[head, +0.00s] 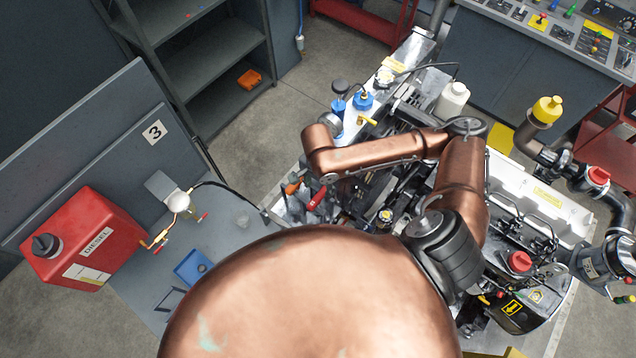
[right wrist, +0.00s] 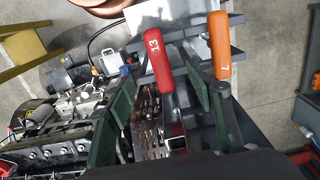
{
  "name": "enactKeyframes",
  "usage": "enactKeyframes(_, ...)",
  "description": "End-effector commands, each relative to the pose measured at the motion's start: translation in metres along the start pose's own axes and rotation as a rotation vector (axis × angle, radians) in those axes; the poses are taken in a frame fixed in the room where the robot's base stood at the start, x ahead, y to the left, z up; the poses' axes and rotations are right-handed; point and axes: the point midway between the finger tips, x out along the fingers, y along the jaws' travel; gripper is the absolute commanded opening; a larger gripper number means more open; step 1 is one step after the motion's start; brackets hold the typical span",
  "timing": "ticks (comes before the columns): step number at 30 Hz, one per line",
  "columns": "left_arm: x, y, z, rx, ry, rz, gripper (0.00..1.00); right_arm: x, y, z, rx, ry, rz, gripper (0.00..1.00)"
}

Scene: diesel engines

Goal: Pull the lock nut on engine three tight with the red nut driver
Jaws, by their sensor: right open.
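The red nut driver, its handle marked 13, shows in the right wrist view (right wrist: 159,55), and its red handle shows in the head view (head: 316,198). My right gripper (right wrist: 164,85) is open, with one green finger on each side of the red driver; I cannot tell whether they touch it. In the head view the right gripper (head: 326,180) is small and partly hidden by my copper arm. The diesel engine (head: 540,205) stands beside a panel with a "3" sign (head: 154,131). I cannot make out the lock nut. My left gripper is not in view.
An orange-handled driver marked 7 (right wrist: 220,45) stands close beside the right finger. A red diesel tank (head: 82,240) and a grey bench (head: 225,235) are at left. Open floor (head: 245,130) lies beyond the bench.

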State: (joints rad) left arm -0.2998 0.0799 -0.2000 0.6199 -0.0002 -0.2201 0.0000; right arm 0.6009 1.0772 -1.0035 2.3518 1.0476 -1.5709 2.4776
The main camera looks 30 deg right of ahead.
Motion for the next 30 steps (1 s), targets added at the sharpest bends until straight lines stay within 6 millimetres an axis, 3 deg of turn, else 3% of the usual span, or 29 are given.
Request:
enactKeyframes(15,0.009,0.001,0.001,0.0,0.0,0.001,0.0,0.048,0.0,0.001,0.0,-0.002,0.0,0.49)
enactKeyframes(30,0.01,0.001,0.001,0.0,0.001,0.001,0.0,0.06,0.0,0.001,0.0,-0.001,-0.001,0.49)
